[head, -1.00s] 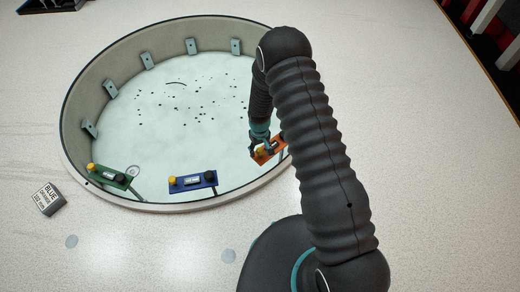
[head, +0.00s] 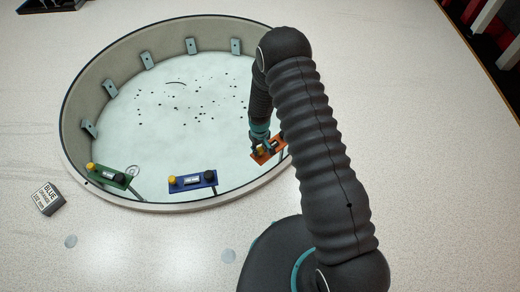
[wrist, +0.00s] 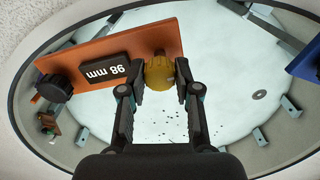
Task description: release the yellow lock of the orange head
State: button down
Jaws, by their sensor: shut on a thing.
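The orange head (head: 266,155) sits at the right side of the round pit in the head view. In the wrist view the orange head (wrist: 110,50) carries a black label reading 98 mm, a black knob (wrist: 55,88) at its left and the yellow lock (wrist: 158,72) at its right end. My gripper (wrist: 160,88) is shut on the yellow lock, with one finger on each side of it. In the head view my gripper (head: 262,146) is at the orange head, and the fingers partly hide the lock.
A blue head (head: 193,182) and a green head (head: 112,178), each with a yellow lock and black knob, stand along the pit's near rim. Several grey brackets (head: 191,46) line the pit wall. A labelled block (head: 48,198) lies on the floor left of the pit.

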jog(key=n+b, duration=0.2)
jog(key=n, duration=0.1)
jog(key=shift+f+n+b, duration=0.15)
jog(key=shift+n+b, duration=0.2)
jog(key=shift+n, duration=0.05)
jog(key=n+b, duration=0.2)
jog(key=n, duration=0.2)
jog(key=n+b, duration=0.2)
jog(key=n, duration=0.3)
jog(key=shift+s, duration=0.1)
jog(key=shift+n+b, duration=0.75)
jog(key=shift+n, duration=1.45)
jog(key=c, duration=0.8)
grip_release()
jog(key=shift+r, duration=0.2)
